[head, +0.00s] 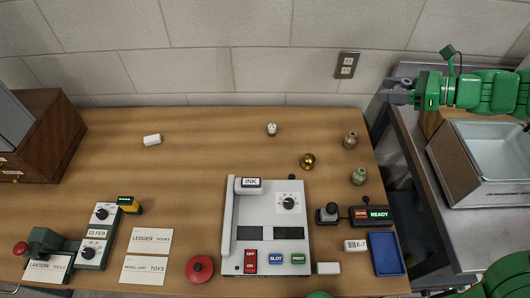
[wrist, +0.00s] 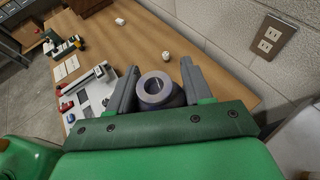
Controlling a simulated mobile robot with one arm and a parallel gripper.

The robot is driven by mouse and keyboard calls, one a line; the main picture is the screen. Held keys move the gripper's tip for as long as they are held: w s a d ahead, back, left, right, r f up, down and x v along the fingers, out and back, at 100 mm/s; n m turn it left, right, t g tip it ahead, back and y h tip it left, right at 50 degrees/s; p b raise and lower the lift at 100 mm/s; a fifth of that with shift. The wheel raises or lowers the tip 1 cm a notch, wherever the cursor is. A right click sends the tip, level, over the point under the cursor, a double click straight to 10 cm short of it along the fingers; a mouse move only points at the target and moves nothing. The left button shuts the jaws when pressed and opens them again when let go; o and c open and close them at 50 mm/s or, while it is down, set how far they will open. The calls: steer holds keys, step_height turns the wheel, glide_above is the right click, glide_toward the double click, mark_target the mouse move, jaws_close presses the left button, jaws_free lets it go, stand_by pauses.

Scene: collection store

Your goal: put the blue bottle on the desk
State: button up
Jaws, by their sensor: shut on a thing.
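My gripper (head: 402,92) is at the right, near the wall, over the back left corner of the grey metal counter and a little right of the desk (head: 205,185). It is shut on a dull blue-grey bottle. In the wrist view the bottle (wrist: 158,90) shows its round open mouth between the two grey fingers (wrist: 158,93); its lower part is hidden. The desk also shows in the wrist view (wrist: 140,45), beyond the fingers.
Small brown (head: 350,141) and green (head: 359,176) bottles and a brass ball (head: 308,161) stand at the desk's right. A control panel (head: 268,215) fills the front middle. The back middle desk is mostly clear. A metal basin (head: 490,165) stands on the counter (head: 440,210).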

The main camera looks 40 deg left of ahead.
steer(key=s+a+n+g+h, duration=0.1)
steer(key=s+a+n+g, duration=0.1)
steer(key=s+a, duration=0.45)
steer(key=s+a+n+g+h, duration=0.1)
steer(key=s+a+n+g, duration=0.15)
steer(key=a, duration=0.75)
step_height(320, 180, down, 19)
steer(key=shift+r, duration=0.2)
steer(key=shift+a, duration=0.1)
glide_above(298, 125)
steer(key=s+d, duration=0.2)
steer(key=shift+t, duration=0.25)
steer(key=f, duration=0.7)
steer(key=shift+w+a+f, duration=0.1)
steer(key=shift+a+f, duration=0.1)
steer(key=shift+f, duration=0.05)
steer(key=shift+w+a+f, duration=0.4)
steer(key=shift+f, duration=0.25)
steer(key=shift+w+a+f, duration=0.35)
steer(key=shift+a+f, duration=0.05)
steer(key=shift+f, duration=1.7)
steer(key=o, duration=1.1)
steer(key=shift+f, duration=0.1)
